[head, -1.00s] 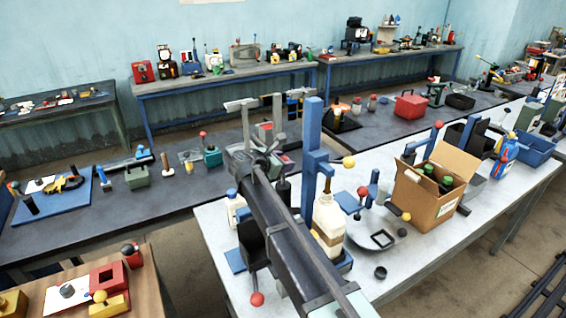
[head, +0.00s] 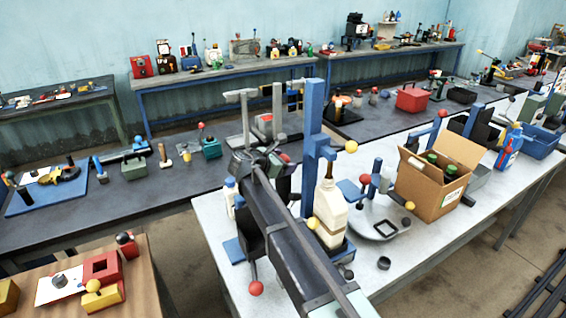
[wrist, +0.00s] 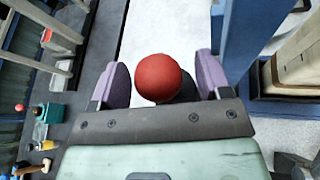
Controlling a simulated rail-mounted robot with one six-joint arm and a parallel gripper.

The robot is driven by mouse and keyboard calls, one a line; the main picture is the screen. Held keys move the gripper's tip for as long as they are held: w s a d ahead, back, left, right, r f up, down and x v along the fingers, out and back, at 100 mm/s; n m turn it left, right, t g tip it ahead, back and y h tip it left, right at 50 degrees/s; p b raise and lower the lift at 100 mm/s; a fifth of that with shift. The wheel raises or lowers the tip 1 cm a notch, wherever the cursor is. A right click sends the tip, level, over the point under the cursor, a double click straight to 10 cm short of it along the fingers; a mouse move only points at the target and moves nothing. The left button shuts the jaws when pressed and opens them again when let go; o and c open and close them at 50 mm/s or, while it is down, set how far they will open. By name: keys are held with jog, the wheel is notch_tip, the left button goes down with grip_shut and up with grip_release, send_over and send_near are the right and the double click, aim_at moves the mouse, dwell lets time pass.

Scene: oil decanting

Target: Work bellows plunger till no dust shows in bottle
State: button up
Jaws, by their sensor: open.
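The cream bottle (head: 331,205), with a brown band low on its side, stands upright beside a tall blue column (head: 313,130). Part of a cream body, probably this bottle, shows at the right edge of the wrist view (wrist: 297,55). In the wrist view my gripper (wrist: 157,80) is open, with its two purple fingers on either side of a red ball knob (wrist: 158,77). I cannot tell whether either finger touches it. The knob may be the bellows plunger's. In the head view my own arm hides the fingers. Dust inside the bottle cannot be made out.
The blue column (wrist: 252,35) rises close to the right finger. A cardboard box (head: 427,195) with dark bottles stands right of the cream bottle, past a round grey dish (head: 376,229). A small white bottle (head: 229,195) stands left of my arm. The front right tabletop is clear.

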jog(key=p+v, duration=0.4)
jog(key=v, duration=0.7)
jog(key=shift+d, duration=0.1)
jog(key=w+d+r+m+g+y+p, duration=0.2)
jog(key=w+d+r+g+y+p, duration=0.25)
jog(key=p, duration=0.55)
jog(key=w+d+r+m+g+y+p, duration=0.1)
jog(key=w+d+r+g+y+p, duration=0.1)
jog(key=w+r+g+y+p, duration=0.4)
jog(key=f+b, duration=0.2)
jog(key=f, duration=0.2)
jog(key=s+f+g+h+b, duration=0.1)
jog(key=f+b, duration=0.2)
jog(key=f, duration=0.2)
jog(key=s+f+h+b, duration=0.1)
jog(key=f+b, duration=0.2)
jog(key=f, duration=0.1)
jog(key=shift+s+f+g, duration=0.2)
jog(key=shift+s+g, duration=0.05)
jog(key=shift+g, duration=0.1)
jog(key=shift+d+r, duration=0.1)
jog(key=shift+r, duration=0.05)
